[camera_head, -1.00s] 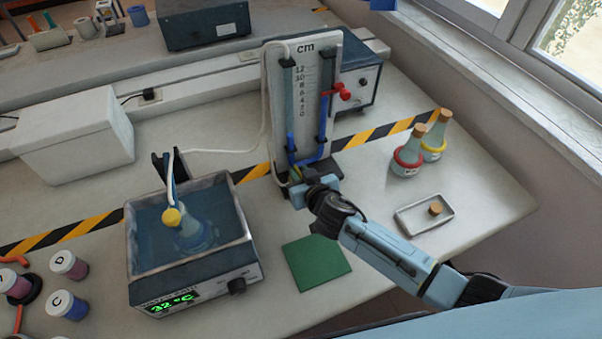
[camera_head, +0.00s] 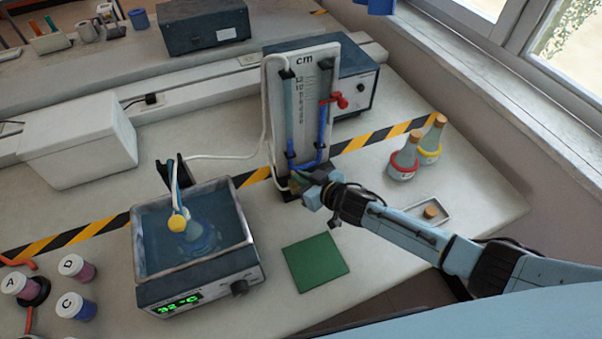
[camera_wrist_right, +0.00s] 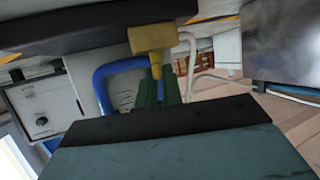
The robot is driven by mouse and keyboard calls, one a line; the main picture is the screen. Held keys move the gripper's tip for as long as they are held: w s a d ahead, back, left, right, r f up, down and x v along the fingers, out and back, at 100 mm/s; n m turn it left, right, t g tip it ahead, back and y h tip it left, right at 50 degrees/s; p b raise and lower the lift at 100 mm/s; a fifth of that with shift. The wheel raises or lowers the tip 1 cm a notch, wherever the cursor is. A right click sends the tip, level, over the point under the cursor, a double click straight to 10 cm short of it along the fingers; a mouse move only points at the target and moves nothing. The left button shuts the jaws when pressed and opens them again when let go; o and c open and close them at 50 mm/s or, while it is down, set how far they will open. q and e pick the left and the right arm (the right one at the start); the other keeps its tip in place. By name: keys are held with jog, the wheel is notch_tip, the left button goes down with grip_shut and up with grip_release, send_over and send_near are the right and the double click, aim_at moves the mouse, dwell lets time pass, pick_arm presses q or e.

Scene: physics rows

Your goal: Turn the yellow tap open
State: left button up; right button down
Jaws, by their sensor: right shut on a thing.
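The yellow tap (camera_wrist_right: 152,38) shows in the right wrist view, joined to the blue tube and the base of the manometer board. In the head view my right gripper (camera_head: 303,180) is at the foot of the manometer (camera_head: 303,110) and mostly hides the tap. I cannot tell the exact angle of the tap. My left gripper is not in view.
A water bath (camera_head: 198,270) with a flask stands left of my right gripper. A green mat (camera_head: 315,263) lies in front. A red clamp (camera_head: 340,101) is on the manometer. Two corked flasks (camera_head: 404,160) and a small tray (camera_head: 447,217) are at right.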

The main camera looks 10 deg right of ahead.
jog(key=shift+w+d+r+n+g+y, duration=0.1)
jog(key=shift+w+d+n+g+y, duration=0.05)
jog(key=shift+n+g+y, duration=0.3)
jog(key=shift+w+d+n+g+y, duration=0.1)
jog(key=shift+n+g+y, duration=0.25)
jog(key=shift+n+y, duration=0.15)
jog(key=shift+w+d+n+g+y, duration=0.1)
jog(key=shift+w+n+g+y, duration=0.05)
jog(key=shift+n+g+y, duration=0.65)
jog(key=n+g+b, duration=0.1)
jog(key=n+y+b, duration=0.1)
jog(key=shift+f+n+g+b, duration=0.2)
jog(key=shift+n+g+b, duration=0.1)
jog(key=shift+g, duration=0.1)
jog(key=shift+w+n+g+y+b, duration=0.1)
jog(key=shift+n+g+y+b, duration=0.55)
jog(key=shift+n+g+b, duration=0.5)
jog(key=shift+r, duration=0.1)
jog(key=c, duration=1.5)
grip_release()
jog(key=shift+c, duration=0.2)
jog(key=shift+r, duration=0.1)
